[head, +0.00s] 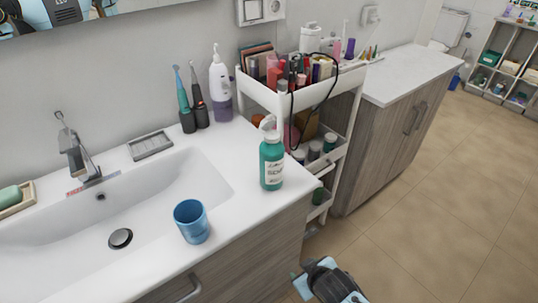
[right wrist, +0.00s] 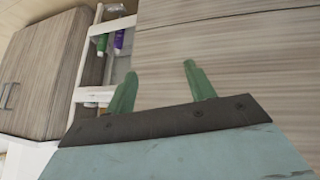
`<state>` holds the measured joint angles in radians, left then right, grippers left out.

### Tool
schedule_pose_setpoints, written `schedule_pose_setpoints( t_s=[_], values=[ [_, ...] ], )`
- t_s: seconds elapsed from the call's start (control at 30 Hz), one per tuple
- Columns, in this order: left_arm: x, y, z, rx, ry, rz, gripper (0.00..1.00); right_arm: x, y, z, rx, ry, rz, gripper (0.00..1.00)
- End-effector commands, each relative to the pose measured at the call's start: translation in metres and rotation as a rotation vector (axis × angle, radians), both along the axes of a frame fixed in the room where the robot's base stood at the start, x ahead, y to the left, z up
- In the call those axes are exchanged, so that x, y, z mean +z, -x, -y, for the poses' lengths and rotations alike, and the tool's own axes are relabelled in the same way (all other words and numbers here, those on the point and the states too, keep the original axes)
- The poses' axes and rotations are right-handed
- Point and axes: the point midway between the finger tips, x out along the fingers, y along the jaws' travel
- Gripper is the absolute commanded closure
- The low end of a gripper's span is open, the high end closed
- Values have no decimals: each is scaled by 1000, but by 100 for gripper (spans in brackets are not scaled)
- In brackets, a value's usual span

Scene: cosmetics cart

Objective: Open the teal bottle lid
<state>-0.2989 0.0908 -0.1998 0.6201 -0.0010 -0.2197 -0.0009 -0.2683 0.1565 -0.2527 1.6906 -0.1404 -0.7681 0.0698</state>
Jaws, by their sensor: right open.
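The teal bottle (head: 271,165) stands upright on the right end of the white sink counter in the head view. It has a white label, and a pale, partly see-through lid (head: 268,123) sits on its top. My right gripper (head: 303,272) is at the bottom of the head view, in front of the cabinet and well away from the bottle. In the right wrist view its two green fingers (right wrist: 160,72) are spread apart with nothing between them. The teal bottle is not recognisable in the right wrist view. My left gripper is not in view.
A blue cup (head: 191,222) stands on the counter (head: 240,215) left of the bottle, near the sink basin (head: 165,195). A white cart (head: 262,93) full of cosmetics stands close behind the bottle. Two electric toothbrushes and a pump bottle (head: 219,85) stand by the wall. Floor at right is clear.

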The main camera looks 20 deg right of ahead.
Motion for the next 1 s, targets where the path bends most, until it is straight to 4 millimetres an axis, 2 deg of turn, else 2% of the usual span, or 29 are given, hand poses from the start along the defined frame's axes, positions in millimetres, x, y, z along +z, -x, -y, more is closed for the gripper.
schedule_pose_setpoints(
  t_s=[0.03,0.1,0.2,0.47,0.57,0.8,0.9,1.0],
  values=[
    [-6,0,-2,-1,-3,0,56,28,-14,-3,2,0,54,46],
    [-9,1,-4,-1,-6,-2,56,64,-26,-7,0,-1,111,46],
    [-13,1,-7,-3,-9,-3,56,108,-35,-10,-4,-4,180,46],
    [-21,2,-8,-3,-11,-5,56,206,-42,-14,-14,-17,352,46],
    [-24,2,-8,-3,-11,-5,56,264,-61,-24,15,-17,530,46],
    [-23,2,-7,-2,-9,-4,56,372,-106,-63,168,6,963,46],
    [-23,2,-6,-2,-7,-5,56,424,-113,-89,277,22,1173,46],
    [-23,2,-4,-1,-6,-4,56,480,-109,-123,435,52,1411,46]
  ],
)
